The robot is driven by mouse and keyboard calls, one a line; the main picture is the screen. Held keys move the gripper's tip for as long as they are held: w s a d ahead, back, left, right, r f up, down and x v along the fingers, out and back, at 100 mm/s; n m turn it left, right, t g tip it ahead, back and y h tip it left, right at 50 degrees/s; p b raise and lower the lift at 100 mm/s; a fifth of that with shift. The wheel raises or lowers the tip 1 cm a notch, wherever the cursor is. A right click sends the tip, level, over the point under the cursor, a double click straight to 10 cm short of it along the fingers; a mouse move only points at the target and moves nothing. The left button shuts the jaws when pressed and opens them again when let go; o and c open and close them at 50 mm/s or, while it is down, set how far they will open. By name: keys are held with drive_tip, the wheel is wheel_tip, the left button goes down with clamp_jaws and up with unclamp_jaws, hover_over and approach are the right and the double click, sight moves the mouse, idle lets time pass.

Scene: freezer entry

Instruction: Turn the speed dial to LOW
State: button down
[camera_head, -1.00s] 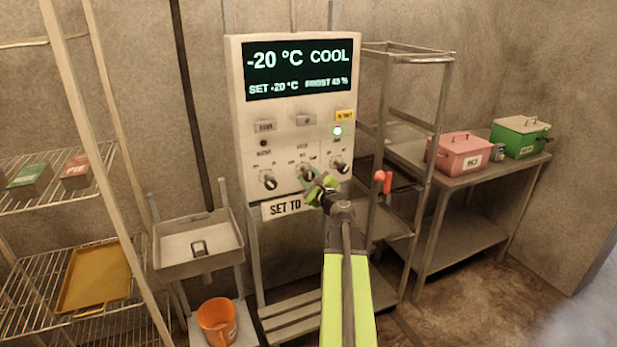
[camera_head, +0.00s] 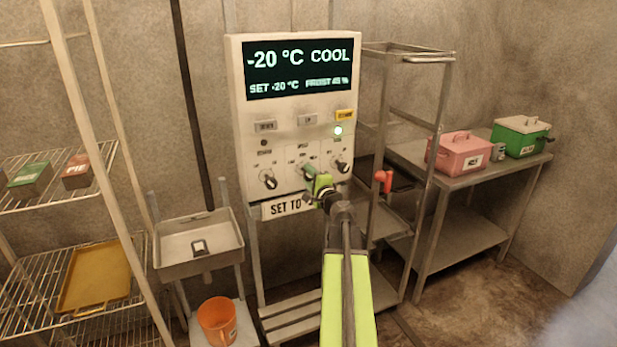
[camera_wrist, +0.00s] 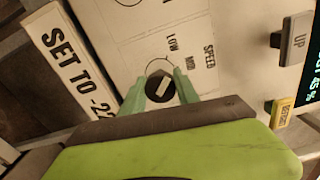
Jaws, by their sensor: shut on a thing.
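The speed dial (camera_wrist: 161,88) is a dark round knob with a pale bar, on the white control panel (camera_head: 244,130). In the wrist view the printed words SPEED, MID and LOW stand beside it. My gripper (camera_head: 311,176) reaches the panel at the middle dial, which it largely hides in the head view. In the wrist view the green fingers of my gripper (camera_wrist: 160,91) lie on both sides of the knob, shut on it. I cannot tell which mark the bar points at.
Other dials stand left (camera_head: 268,181) and right (camera_head: 342,166) of the speed dial. Several buttons and a screen (camera_head: 298,70) are above. A metal rack (camera_head: 437,110) with a red handle (camera_head: 387,181) is close on the right. A sink (camera_head: 198,247) stands at the left.

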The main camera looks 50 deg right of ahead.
drive_tip(key=shift+n, duration=0.6)
drive_tip(key=c, duration=0.9)
unclamp_jaws()
drive_tip(key=shift+s, duration=0.1)
